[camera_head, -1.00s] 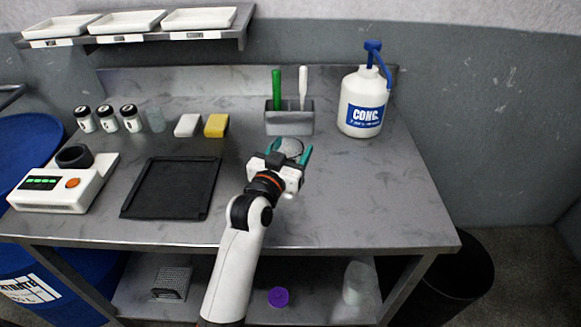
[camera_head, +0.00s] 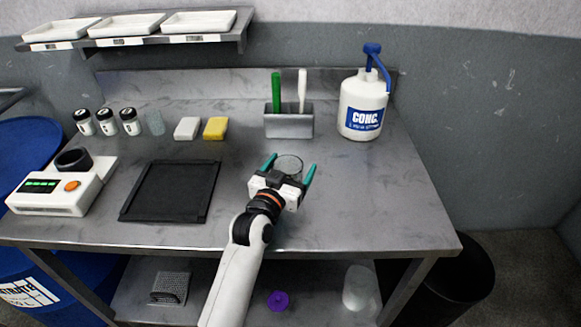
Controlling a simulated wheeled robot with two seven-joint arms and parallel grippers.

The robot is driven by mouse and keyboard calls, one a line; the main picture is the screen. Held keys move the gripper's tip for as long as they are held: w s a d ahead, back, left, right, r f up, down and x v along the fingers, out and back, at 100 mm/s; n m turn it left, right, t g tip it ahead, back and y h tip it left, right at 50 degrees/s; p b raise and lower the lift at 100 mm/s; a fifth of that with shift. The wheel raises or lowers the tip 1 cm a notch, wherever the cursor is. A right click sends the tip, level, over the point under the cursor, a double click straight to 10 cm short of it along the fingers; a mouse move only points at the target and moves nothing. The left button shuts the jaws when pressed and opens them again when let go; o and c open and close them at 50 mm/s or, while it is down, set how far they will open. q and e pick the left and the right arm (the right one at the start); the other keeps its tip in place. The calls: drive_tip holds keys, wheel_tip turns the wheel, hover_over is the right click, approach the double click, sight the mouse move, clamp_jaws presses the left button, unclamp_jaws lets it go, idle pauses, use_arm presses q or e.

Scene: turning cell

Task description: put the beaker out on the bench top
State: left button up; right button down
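My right gripper is not in view.
A black tray (camera_head: 172,191) and a white scale (camera_head: 62,190) lie to the left. A grey holder (camera_head: 289,126) with two tools and a white CONC. bottle (camera_head: 362,108) stand behind. The bench's right side is clear.

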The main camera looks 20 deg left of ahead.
use_arm(q)
drive_tip(key=shift+r, duration=0.15)
drive_tip(key=s, duration=0.3)
drive_tip(key=s+a, duration=0.1)
drive_tip(key=s, duration=0.7)
drive_tip(key=shift+s+a+b, duration=0.1)
drive_tip(key=shift+a+b, duration=0.05)
drive_tip(key=shift+b, duration=0.25)
drive_tip(key=shift+s, duration=0.4)
